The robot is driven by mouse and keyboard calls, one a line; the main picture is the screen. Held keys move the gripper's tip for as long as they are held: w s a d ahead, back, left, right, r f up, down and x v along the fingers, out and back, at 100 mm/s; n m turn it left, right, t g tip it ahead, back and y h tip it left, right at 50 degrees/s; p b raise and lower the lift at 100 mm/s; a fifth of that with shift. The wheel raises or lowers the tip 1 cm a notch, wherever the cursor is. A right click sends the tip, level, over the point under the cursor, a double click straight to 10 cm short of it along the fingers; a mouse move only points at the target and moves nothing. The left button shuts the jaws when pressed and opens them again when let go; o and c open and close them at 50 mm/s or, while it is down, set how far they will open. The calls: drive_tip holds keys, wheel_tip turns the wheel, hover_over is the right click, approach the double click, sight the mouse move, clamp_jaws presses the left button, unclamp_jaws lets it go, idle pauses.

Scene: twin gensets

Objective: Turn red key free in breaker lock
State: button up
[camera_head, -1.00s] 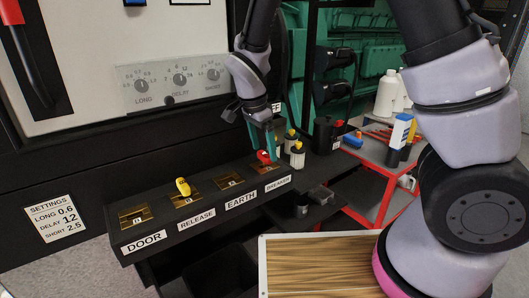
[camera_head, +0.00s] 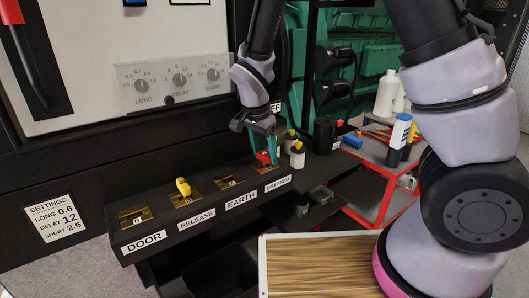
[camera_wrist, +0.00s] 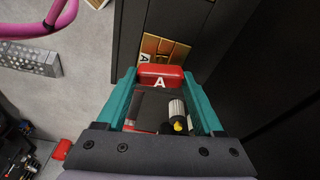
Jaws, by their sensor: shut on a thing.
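The red key (camera_head: 262,157) stands in the brass breaker lock (camera_head: 270,168), the rightmost lock on the black ledge, above the BREAKER label. My gripper (camera_head: 266,157) reaches down onto it from above, its teal fingers on both sides. In the wrist view the red key head (camera_wrist: 161,77), marked A, lies between the teal fingertips (camera_wrist: 162,80), and my gripper is shut on it. The brass lock plate (camera_wrist: 168,48) shows just beyond the key. The key's shaft is hidden.
A yellow key (camera_head: 183,187) stands in the release lock. The door lock (camera_head: 136,215) and earth lock (camera_head: 228,181) hold no key. Small white cylinders with yellow tops (camera_head: 297,155) stand close right of my gripper. A red cart (camera_head: 380,165) is farther right.

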sight(265, 153)
drive_tip(key=n, duration=0.4)
drive_tip(key=shift+d+y, duration=0.1)
drive_tip(key=shift+y, duration=0.3)
drive_tip(key=n, duration=0.4)
drive_tip(key=shift+t+y, duration=0.3)
drive_tip(key=n+y, duration=0.1)
drive_tip(key=n, duration=0.7)
drive_tip(key=shift+y, duration=0.3)
drive_tip(key=o, duration=1.4)
drive_tip(key=shift+r, duration=0.1)
drive_tip(key=shift+w+a+v, duration=0.15)
drive_tip(key=shift+w+v, duration=0.1)
drive_tip(key=shift+v, duration=0.95)
drive_tip(key=shift+w+a+v, duration=0.15)
drive_tip(key=shift+w+v, duration=0.05)
drive_tip(key=shift+v, duration=1)
drive_tip(key=shift+w+a+v, duration=0.15)
drive_tip(key=shift+w+v, duration=0.1)
drive_tip(key=shift+v, duration=0.95)
drive_tip(key=shift+a+r, duration=0.1)
drive_tip(key=shift+r, duration=0.05)
